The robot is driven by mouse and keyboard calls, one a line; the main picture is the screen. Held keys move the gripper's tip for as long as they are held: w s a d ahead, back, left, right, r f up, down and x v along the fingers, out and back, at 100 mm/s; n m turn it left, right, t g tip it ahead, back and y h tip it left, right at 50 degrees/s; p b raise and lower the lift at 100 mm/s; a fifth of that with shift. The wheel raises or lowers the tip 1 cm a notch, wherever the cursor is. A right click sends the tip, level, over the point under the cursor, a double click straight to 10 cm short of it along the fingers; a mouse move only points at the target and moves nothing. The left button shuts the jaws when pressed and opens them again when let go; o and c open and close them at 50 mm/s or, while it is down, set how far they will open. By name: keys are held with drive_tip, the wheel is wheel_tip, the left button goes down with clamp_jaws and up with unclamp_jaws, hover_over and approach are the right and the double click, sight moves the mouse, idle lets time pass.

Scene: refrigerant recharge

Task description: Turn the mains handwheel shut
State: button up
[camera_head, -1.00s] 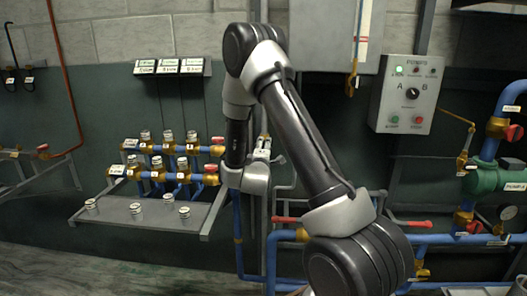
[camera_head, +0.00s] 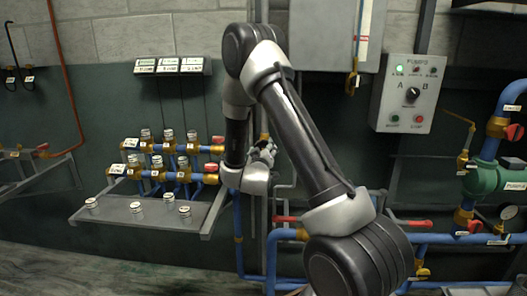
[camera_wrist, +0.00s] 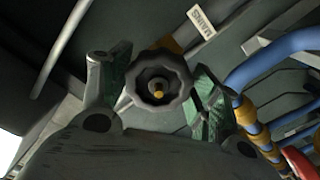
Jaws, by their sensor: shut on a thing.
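The mains handwheel (camera_wrist: 172,98) is a dark grey lobed wheel with a brass hub nut in the wrist view. My gripper (camera_wrist: 160,88) has one green-padded finger on each side of it and is shut on its rim. In the head view my gripper (camera_head: 264,152) is at the end of my arm, by the vertical pipe right of the valve rack. The handwheel is hard to make out there, hidden by the gripper and wrist.
A valve rack with a grey shelf (camera_head: 150,214) stands left of my wrist. The control box (camera_head: 409,95) hangs at right. Blue pipes (camera_head: 420,239) and red lever handles (camera_head: 288,219) lie below and right. In the wrist view, blue and brass pipes (camera_wrist: 250,118) run close to the right finger.

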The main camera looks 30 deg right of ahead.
drive_tip(key=m, duration=0.5)
drive_tip(key=shift+a+f+m, duration=0.1)
drive_tip(key=shift+f+m, duration=0.05)
drive_tip(key=shift+m, duration=0.15)
drive_tip(key=m, duration=1)
drive_tip(key=shift+w+a+m, duration=0.1)
drive_tip(key=shift+m, duration=0.3)
drive_tip(key=m, duration=0.5)
drive_tip(key=shift+m, duration=0.3)
drive_tip(key=o, duration=1)
drive_tip(key=shift+a+r, duration=0.1)
drive_tip(key=shift+r, duration=0.1)
